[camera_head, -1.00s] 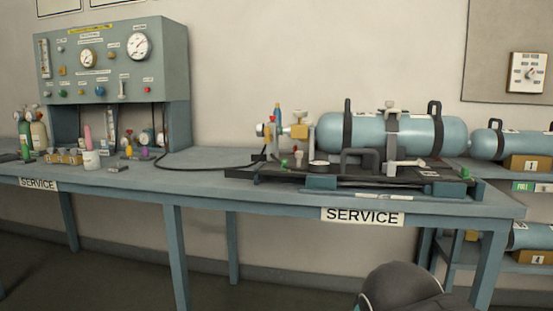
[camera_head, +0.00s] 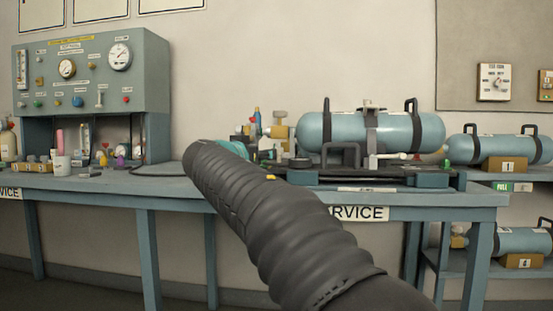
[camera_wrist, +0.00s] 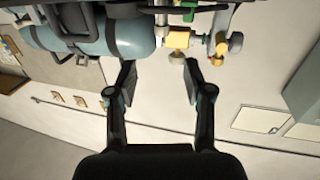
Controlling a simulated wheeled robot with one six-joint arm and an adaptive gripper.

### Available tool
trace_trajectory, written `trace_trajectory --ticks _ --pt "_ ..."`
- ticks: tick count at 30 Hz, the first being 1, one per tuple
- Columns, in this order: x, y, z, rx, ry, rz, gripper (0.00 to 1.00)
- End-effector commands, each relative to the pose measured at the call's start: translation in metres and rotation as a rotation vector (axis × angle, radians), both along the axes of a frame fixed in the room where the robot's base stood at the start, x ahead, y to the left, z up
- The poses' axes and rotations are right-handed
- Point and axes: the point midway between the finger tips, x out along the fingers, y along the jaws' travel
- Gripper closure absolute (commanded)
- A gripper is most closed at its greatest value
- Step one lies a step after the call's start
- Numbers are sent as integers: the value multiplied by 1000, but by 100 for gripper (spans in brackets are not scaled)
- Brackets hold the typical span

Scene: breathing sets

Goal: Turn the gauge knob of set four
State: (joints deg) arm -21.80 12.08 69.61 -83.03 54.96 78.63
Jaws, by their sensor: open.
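Set four, a blue-grey cylinder (camera_head: 518,240), lies on the lower shelf at the far right, above a tan block marked 4 (camera_head: 522,261). Small brass-coloured fittings (camera_head: 458,240) show at its left end. They are too small for me to make out a gauge knob. My gripper (camera_wrist: 159,70) is open and empty in the wrist view, its two dark fingers apart. Beyond it, a large cylinder (camera_wrist: 128,32) with a yellow valve block (camera_wrist: 179,40) shows at the top of that view. In the head view my dark sleeved arm hides most of the gripper, over the bench.
Another strapped cylinder (camera_head: 350,131) lies on the service bench (camera_head: 115,184). A cylinder marked 1 (camera_head: 490,149) is on the upper shelf, above set four. A test panel (camera_head: 90,75) stands at left. A wall timer (camera_head: 494,82) hangs at right.

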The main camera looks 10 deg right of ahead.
Motion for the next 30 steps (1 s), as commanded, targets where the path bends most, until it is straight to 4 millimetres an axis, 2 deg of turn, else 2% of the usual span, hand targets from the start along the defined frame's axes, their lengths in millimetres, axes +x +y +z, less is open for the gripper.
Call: trace_trajectory --ticks 5,21,30 --pt "12 -2 4 0 -22 -1 49" --pt "91 -54 5 -1 -17 -2 49" --pt "116 -69 4 1 -19 1 49"
